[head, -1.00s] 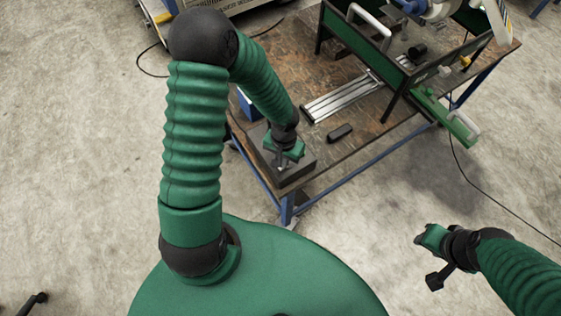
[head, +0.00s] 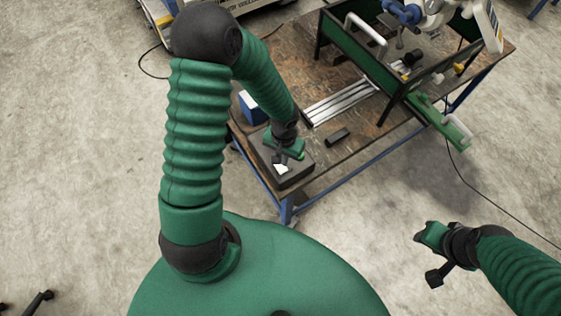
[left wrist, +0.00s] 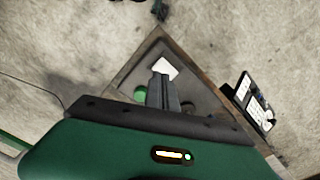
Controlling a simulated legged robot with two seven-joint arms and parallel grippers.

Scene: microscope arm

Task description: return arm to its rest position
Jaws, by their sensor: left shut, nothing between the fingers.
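My left gripper (head: 282,157) is over the dark block (head: 293,178) at the near corner of the table. Its fingers are shut and empty. A white piece (head: 281,168) lies on the dark block just below the fingertips. A white and blue jointed device (head: 430,12), perhaps the microscope arm, shows at top right, partly cut off.
The wooden table (head: 290,65) carries a silver slotted rail (head: 343,101), a small black bar (head: 338,137), a blue and white box (head: 252,107) and a green-walled frame (head: 348,50). A green part (head: 440,120) juts past the table edge. The floor is mostly clear.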

